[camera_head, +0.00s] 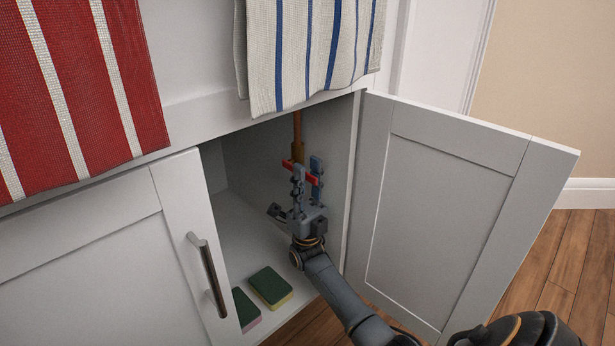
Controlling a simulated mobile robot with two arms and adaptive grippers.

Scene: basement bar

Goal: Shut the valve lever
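The red valve lever (309,178) sits inside the open cabinet, at the lower end of a copper pipe (297,130) that comes down from above. It lies roughly across the picture, slightly tilted, and is partly hidden by my fingers. My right gripper (307,168) reaches up into the cabinet with its two fingers apart and upright at the lever. Red shows between the fingers and to their left. I cannot tell whether a finger touches it. My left gripper is out of view.
The right cabinet door (440,215) stands open beside my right arm; the left door (95,265) is shut, with a metal handle (208,275). Two sponges (270,287) lie on the cabinet floor. A red striped cloth (75,95) and a blue-striped towel (310,50) hang above.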

